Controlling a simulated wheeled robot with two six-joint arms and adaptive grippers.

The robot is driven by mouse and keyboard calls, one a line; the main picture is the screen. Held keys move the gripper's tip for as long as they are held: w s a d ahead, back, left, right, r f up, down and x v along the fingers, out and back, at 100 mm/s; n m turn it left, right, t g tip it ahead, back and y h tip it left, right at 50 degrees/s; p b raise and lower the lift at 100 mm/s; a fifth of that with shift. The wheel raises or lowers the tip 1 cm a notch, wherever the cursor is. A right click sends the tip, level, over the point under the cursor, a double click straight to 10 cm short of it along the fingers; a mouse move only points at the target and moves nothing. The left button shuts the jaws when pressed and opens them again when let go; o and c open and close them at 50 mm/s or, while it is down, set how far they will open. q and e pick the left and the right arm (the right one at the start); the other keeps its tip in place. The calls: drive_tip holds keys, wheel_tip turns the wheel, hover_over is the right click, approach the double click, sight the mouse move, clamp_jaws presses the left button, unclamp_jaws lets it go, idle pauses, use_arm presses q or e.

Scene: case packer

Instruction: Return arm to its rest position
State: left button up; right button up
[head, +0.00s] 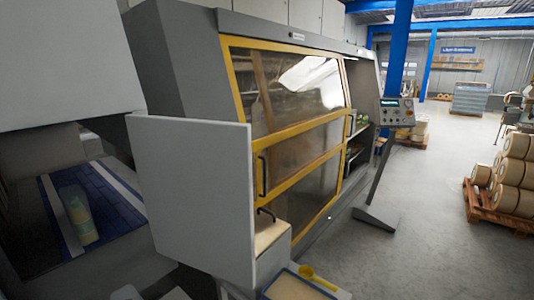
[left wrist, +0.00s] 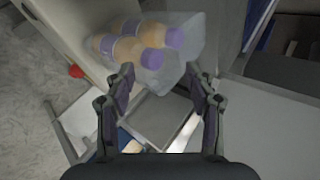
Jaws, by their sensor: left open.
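My left gripper (left wrist: 160,74) shows in the left wrist view with its two dark fingers spread apart and nothing between them. Beyond the fingertips lies a group of tan bottles with purple caps (left wrist: 140,42), in what looks like clear wrap or a translucent container. The fingers look apart from the bottles, though the distance is hard to judge. Below the bottles, between the fingers, is a grey square tray or opening (left wrist: 160,118). Neither gripper shows in the head view, and my right gripper is in neither view.
The case packer (head: 290,120) has closed yellow-framed doors. A blue conveyor (head: 110,215) at left carries a pale bottle (head: 77,212). A control panel (head: 396,112) stands at the machine's right end. A yellow scoop (head: 312,276) lies low in front. Rolls (head: 512,172) sit on a pallet; the aisle floor is clear.

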use_arm(q)
drive_tip(key=s+d+f+n+g+h, duration=0.2)
drive_tip(key=s+d+f+n+h, duration=0.1)
drive_tip(key=s+d+f+n, duration=0.4)
drive_tip(key=s+d+f+n+g+h, duration=0.2)
drive_tip(key=s+d+f+n, duration=0.15)
drive_tip(key=s, duration=0.45)
drive_tip(key=s+a+f+b, duration=0.1)
drive_tip(key=f+b, duration=0.1)
drive_tip(key=f, duration=0.8)
drive_tip(key=s+a+f+g+b, duration=0.1)
drive_tip(key=f+b, duration=0.1)
drive_tip(key=f, duration=0.9)
drive_tip(key=s+a+f+b, duration=0.1)
drive_tip(key=a+f+b, duration=0.1)
drive_tip(key=f, duration=0.8)
drive_tip(key=s+f+g+b, duration=0.1)
drive_tip(key=s+f+b, duration=0.3)
drive_tip(key=s+f, duration=1.4)
drive_tip(key=shift+a+f+n, duration=0.3)
drive_tip(key=shift+f+n, duration=0.15)
